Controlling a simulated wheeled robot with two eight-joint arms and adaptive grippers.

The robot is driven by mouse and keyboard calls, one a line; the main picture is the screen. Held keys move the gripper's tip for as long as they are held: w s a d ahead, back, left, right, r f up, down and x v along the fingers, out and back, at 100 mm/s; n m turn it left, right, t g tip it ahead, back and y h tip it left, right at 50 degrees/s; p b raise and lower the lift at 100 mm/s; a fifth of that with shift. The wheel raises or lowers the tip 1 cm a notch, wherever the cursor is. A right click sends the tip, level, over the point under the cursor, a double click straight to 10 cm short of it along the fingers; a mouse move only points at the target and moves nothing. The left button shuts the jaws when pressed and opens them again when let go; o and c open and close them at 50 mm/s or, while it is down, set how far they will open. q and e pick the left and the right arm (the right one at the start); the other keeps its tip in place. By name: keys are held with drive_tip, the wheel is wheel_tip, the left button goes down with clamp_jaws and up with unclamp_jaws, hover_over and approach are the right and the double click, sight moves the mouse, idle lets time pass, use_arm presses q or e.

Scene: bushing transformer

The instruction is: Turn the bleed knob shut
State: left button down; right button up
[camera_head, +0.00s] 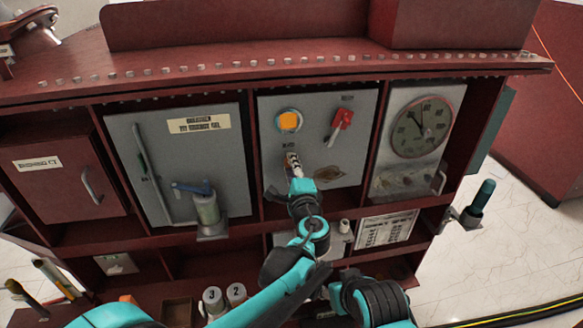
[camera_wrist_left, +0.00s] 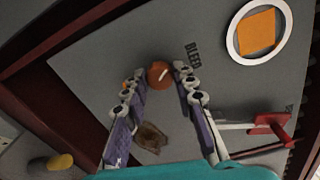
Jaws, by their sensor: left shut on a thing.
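The bleed knob (camera_wrist_left: 159,74) is a small round orange-brown knob with a pale line across its face, beside the printed word BLEED on a grey panel (camera_head: 345,108). My left gripper (camera_wrist_left: 157,72) has its fingertips on either side of the knob and is shut on it. In the head view my left gripper (camera_head: 291,164) reaches up to the panel's lower left and mostly hides the knob. My right gripper does not show in either view.
A round orange indicator (camera_head: 289,121) and a red-handled lever (camera_head: 341,120) are on the same panel. A dial gauge (camera_head: 421,126) is to the right. A blue-handled valve (camera_head: 205,206) is to the left. A shelf edge (camera_head: 250,250) runs below.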

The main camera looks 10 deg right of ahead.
sight(288, 127)
use_arm(q)
drive_tip(key=m, duration=0.6)
drive_tip(key=shift+w+r, duration=0.15)
drive_tip(key=shift+m, duration=0.3)
idle(0.4)
drive_tip(key=c, duration=1.2)
unclamp_jaws()
wheel_tip(288, 127, up, 10)
drive_tip(key=shift+f, duration=0.1)
